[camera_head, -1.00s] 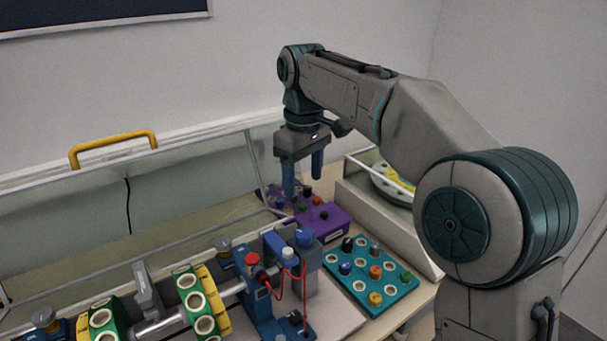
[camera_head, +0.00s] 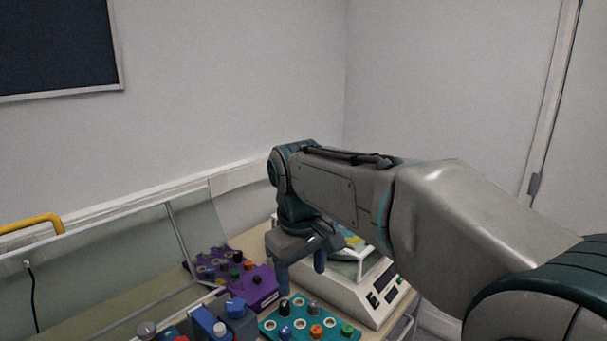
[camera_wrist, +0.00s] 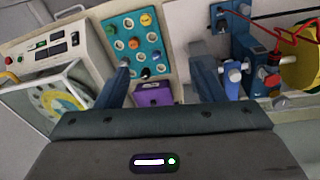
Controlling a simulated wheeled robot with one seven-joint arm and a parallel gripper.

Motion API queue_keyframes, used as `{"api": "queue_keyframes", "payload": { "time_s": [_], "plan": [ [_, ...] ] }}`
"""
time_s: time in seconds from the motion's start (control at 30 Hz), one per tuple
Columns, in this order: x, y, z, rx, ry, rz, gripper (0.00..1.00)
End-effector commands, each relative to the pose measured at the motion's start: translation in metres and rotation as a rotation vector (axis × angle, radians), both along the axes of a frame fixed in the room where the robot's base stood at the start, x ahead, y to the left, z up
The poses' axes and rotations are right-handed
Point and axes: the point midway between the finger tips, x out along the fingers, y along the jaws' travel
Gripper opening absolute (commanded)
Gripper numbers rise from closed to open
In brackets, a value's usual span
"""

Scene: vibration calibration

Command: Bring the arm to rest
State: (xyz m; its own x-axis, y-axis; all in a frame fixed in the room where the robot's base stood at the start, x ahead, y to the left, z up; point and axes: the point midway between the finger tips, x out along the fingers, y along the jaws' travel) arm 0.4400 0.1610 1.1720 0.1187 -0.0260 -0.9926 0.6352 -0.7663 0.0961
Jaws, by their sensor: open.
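My gripper (camera_head: 301,272) hangs pointing down over the bench, its two blue fingers apart with nothing between them. In the head view it is in front of the white weighing scale and above the teal tray. In the wrist view my gripper (camera_wrist: 165,75) also shows open, its fingers spread on either side of the purple block (camera_wrist: 153,94) and the lower part of the teal tray. My arm reaches in from the right of the head view, bent down at the wrist.
The purple block (camera_head: 262,287) and teal tray (camera_head: 268,324) hold several knobs. The white scale (camera_head: 352,300) stands at right. A blue fixture (camera_wrist: 238,50) with red wires is close to one finger in the wrist view. A clear guard (camera_head: 130,262) with a yellow handle (camera_head: 32,224) runs along the left.

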Motion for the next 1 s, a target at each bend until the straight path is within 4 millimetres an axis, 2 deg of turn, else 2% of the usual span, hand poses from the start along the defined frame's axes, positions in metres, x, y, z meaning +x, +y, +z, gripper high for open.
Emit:
{"api": "queue_keyframes", "payload": {
  "time_s": [0.03,0.2,0.4,0.6,0.9,1.0],
  "plan": [
    [-0.013,-0.022,-0.005,0.005,-0.016,-0.064,0.62],
    [-0.053,-0.082,-0.032,0.041,-0.063,-0.278,0.62],
    [-0.108,-0.134,-0.071,0.1,-0.112,-0.512,0.62],
    [-0.143,-0.157,-0.1,0.147,-0.139,-0.652,0.62],
    [-0.15,-0.161,-0.108,0.158,-0.146,-0.684,0.62],
    [-0.15,-0.161,-0.108,0.157,-0.145,-0.683,0.36]
  ]
}}
